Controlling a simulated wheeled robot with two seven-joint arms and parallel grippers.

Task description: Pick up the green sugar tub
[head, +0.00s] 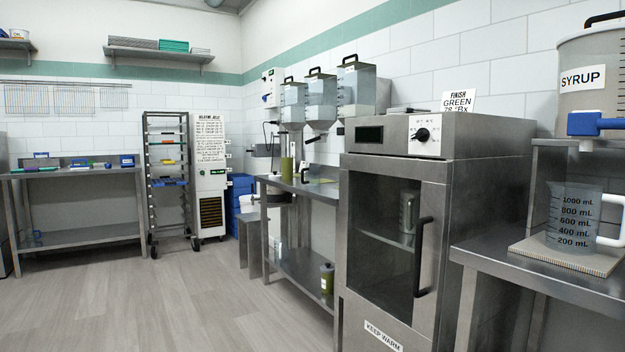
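Neither of my grippers is in view.
A steel warming cabinet (394,240) stands just right of the bench (266,180). A measuring jug (572,215) sits on a board on the right table. A tray rack (167,185) stands farther back. The floor (170,300) at front left is clear.

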